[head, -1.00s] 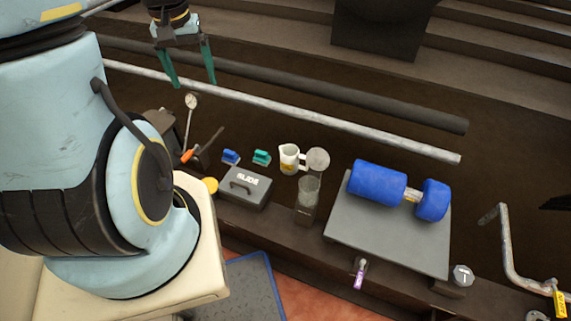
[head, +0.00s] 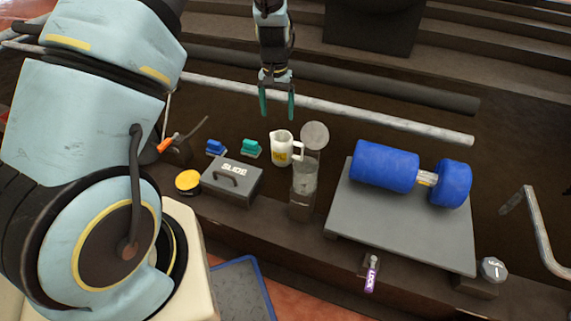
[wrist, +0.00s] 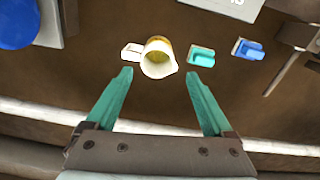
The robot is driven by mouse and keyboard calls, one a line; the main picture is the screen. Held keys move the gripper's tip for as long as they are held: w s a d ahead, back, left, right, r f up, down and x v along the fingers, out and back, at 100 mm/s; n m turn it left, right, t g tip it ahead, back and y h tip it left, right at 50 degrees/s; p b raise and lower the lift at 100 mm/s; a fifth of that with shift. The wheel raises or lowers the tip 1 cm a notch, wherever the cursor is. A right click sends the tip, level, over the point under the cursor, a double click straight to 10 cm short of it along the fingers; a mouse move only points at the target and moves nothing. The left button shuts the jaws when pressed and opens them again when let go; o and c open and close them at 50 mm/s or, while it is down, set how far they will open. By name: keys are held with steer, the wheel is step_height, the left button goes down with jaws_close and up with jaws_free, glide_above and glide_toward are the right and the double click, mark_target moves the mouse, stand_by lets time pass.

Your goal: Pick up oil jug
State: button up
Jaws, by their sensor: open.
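The oil jug (head: 281,147) is a small white jug with a yellow label and a handle on its right side. It stands upright on the brown surface, left of a clear cylinder. In the wrist view the jug (wrist: 158,58) is seen from above, with yellow inside and its handle to the left. My gripper (head: 277,112) has green fingers and hangs above and behind the jug in the head view. It is open and empty. In the wrist view the jug lies just beyond the fingertips of my gripper (wrist: 160,74), roughly between their lines, not touched.
A clear cylinder (head: 304,178) with a round lid (head: 315,135) stands close right of the jug. A teal block (head: 251,148) and a blue block (head: 216,147) sit to its left, behind a grey SLIDE box (head: 232,183). A pale pipe (head: 350,114) runs behind.

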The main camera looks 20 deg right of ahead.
steer(key=m+b, duration=0.1)
steer(key=b, duration=0.1)
glide_above(297, 143)
step_height(297, 143, down, 9)
steer(key=shift+r, duration=0.1)
steer(key=f, duration=0.3)
steer(key=f+b, duration=0.1)
steer(key=f, duration=0.3)
steer(key=f+b, duration=0.1)
steer(key=f, duration=0.2)
steer(key=shift+s+d+f, duration=0.1)
steer(key=shift+d+f, duration=0.15)
steer(key=shift+c, duration=0.3)
jaws_close()
